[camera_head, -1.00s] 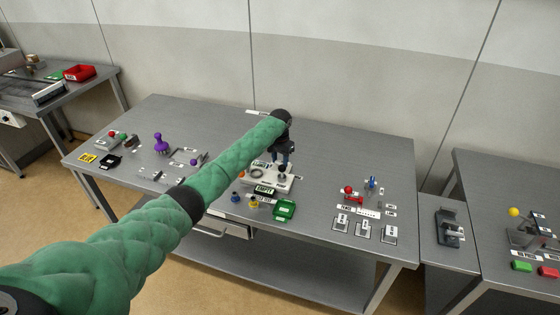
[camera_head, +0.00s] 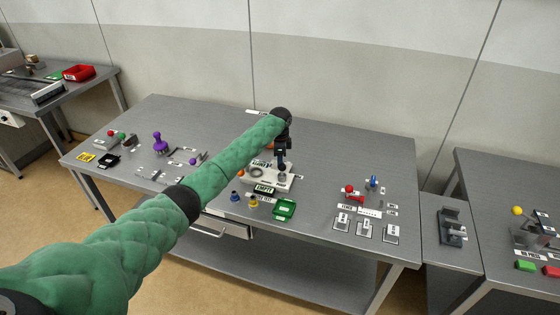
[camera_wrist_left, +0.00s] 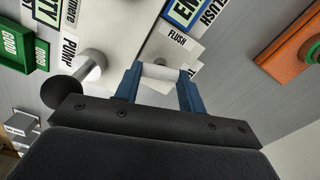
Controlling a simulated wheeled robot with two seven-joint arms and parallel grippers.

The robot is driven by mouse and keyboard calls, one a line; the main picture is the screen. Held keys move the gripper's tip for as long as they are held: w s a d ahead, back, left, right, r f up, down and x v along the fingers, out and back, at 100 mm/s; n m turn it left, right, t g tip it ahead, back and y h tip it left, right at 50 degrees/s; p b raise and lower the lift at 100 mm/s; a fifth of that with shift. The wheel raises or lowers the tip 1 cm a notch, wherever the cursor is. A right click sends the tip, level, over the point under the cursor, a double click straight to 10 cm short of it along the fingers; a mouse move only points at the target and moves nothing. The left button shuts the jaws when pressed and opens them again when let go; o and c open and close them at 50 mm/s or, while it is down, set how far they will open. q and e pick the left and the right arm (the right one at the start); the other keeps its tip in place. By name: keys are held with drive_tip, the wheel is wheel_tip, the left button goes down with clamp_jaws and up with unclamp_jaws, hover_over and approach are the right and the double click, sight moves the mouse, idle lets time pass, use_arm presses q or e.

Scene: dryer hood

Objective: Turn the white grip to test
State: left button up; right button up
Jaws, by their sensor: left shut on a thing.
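My left gripper (camera_head: 282,165) reaches down over a white base plate (camera_head: 284,184) in the middle of the table. In the left wrist view, the gripper's blue fingers (camera_wrist_left: 159,78) are shut on the white grip (camera_wrist_left: 160,72), a short pale cylinder lying across between them. I cannot make out a "test" mark. In the head view the grip is too small or hidden to tell. My right gripper is not in view.
A black ball on a silver stem (camera_wrist_left: 90,66) stands close left of the fingers. A green tray (camera_head: 285,209) sits in front of the plate. An orange block (camera_wrist_left: 295,48) is at right in the wrist view. Bare table lies right of the plate.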

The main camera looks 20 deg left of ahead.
use_arm(q)
drive_tip(key=shift+m, duration=1.1)
drive_tip(key=shift+m+b, duration=0.35)
drive_tip(key=shift+m, duration=0.25)
drive_tip(key=shift+r, duration=0.1)
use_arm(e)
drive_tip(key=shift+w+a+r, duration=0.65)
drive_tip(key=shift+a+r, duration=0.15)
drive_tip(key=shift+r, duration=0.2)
